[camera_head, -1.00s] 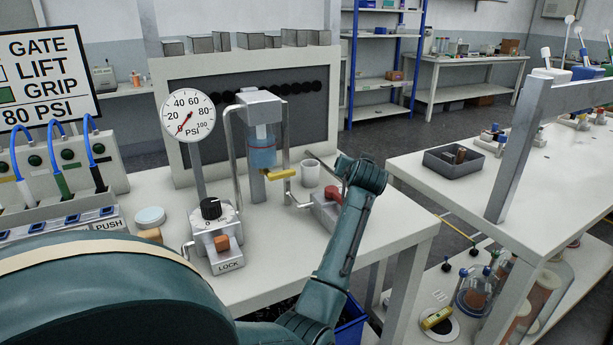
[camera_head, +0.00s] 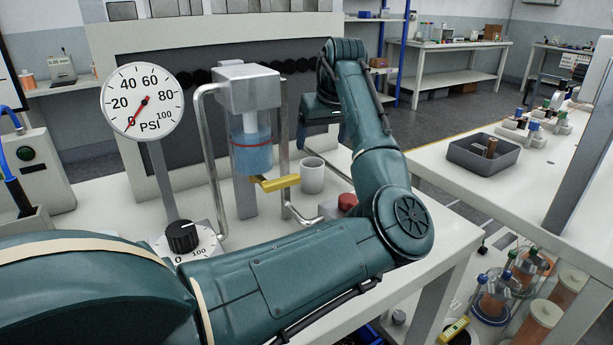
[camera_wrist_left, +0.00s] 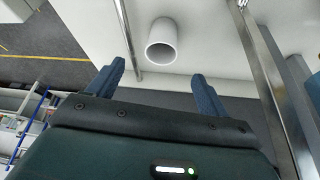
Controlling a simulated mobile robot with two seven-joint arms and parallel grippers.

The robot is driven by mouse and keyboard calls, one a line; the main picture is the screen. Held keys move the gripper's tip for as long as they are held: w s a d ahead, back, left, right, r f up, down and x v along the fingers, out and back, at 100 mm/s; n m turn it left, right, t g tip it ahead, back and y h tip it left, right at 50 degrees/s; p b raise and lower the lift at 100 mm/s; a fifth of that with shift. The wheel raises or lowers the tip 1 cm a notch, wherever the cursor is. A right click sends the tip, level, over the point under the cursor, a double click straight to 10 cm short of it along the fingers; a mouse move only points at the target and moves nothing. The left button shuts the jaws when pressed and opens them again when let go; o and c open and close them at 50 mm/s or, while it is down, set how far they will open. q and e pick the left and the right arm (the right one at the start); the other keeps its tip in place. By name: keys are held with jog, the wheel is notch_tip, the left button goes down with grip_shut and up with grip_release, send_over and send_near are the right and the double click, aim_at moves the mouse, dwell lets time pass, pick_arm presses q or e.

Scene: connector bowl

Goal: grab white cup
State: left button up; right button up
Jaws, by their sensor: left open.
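The white cup (camera_head: 312,178) stands upright on the white bench, beside the yellow lever (camera_head: 276,183) of the filter unit. In the left wrist view the cup (camera_wrist_left: 162,50) shows its open rim beyond my fingers, a little left of the middle. My left gripper (camera_head: 321,138) is above and behind the cup in the head view, pointing down. Its blue fingers (camera_wrist_left: 158,70) are spread apart with nothing between them. The cup is clear of both fingers. My right gripper is not in view.
The filter unit (camera_head: 250,90) with its metal pipes stands close left of the cup. A red-topped part (camera_head: 347,201) is close on its right, partly behind my arm. A pressure gauge (camera_head: 142,100) stands farther left. A grey tray (camera_head: 480,158) lies on the right bench.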

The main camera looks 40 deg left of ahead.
aim_at(312, 173)
pick_arm(q)
jog(key=x, duration=0.7)
jog(key=shift+f+b, duration=0.35)
jog(key=shift+s+b+x, duration=0.2)
jog(key=shift+b+x, duration=0.1)
jog(key=shift+x, duration=2.45)
jog(key=shift+c, duration=0.3)
jog(key=c, duration=1)
